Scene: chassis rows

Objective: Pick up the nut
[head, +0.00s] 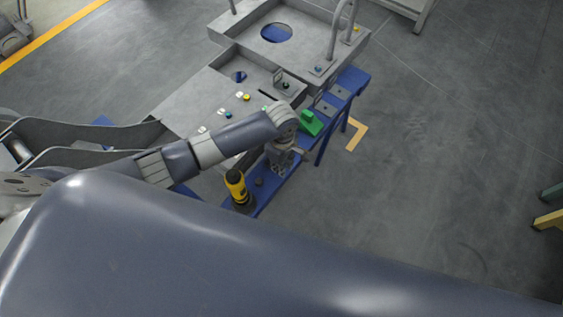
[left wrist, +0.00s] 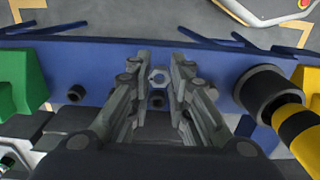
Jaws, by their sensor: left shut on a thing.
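The nut (left wrist: 158,75) is a small light-grey hexagonal ring. In the left wrist view it sits between the fingertips of my left gripper (left wrist: 160,72), over the blue shelf. My left gripper is shut on it. In the head view my left gripper (head: 281,168) points down at the blue shelf, between the yellow-black tool and the green block. The nut cannot be made out there. My right gripper is not in view.
A yellow-black tool (head: 236,186) with a dark round end stands on the blue shelf (head: 272,187). A green block (head: 311,123) is farther along it. A grey chassis (head: 192,95) with small coloured parts lies beside the shelf. Open floor is to the right.

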